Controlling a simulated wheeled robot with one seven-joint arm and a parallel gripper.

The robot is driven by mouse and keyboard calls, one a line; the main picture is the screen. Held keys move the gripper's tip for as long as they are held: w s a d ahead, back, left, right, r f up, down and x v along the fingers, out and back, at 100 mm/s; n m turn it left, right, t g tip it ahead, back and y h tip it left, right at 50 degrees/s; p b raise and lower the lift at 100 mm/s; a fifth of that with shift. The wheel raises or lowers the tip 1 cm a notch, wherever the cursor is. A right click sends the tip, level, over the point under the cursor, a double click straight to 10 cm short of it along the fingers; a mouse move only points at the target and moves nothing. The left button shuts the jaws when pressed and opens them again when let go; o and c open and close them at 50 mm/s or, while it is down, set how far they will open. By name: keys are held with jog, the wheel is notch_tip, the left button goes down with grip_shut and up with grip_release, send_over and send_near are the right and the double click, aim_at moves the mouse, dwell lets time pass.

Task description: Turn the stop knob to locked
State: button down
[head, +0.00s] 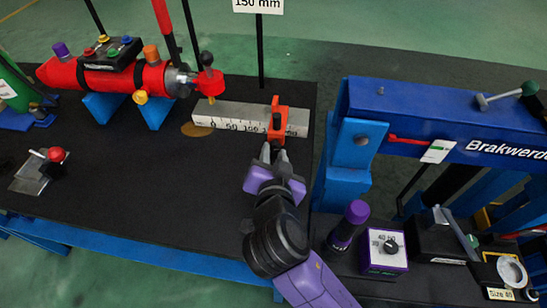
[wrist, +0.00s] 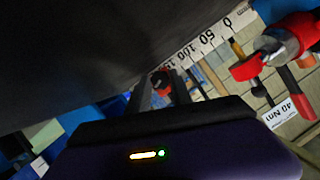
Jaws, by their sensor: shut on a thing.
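The orange stop (head: 277,132) sits across the grey measuring bar (head: 235,113), near the bar's right end, at about the 150 mark. Its small dark knob (head: 277,121) faces my gripper. My gripper (head: 273,148) reaches up from below right, its fingertips at the front of the stop. In the wrist view, my gripper (wrist: 168,88) is shut on the knob (wrist: 160,79), with a little of the orange stop around it. The fingers hide part of the knob, and I cannot read any locked mark on it.
A red cylinder (head: 80,75) on blue supports lies at the bar's left end. A blue press frame (head: 430,110) stands close on the right. A purple-trimmed dial box (head: 385,248) and purple-capped bottle (head: 350,222) stand below it. The black mat (head: 130,190) is mostly clear.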

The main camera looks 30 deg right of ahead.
dwell(0.4)
jog(key=c, duration=1.1)
grip_release()
jog(key=shift+c, duration=0.2)
jog(key=shift+r, duration=0.1)
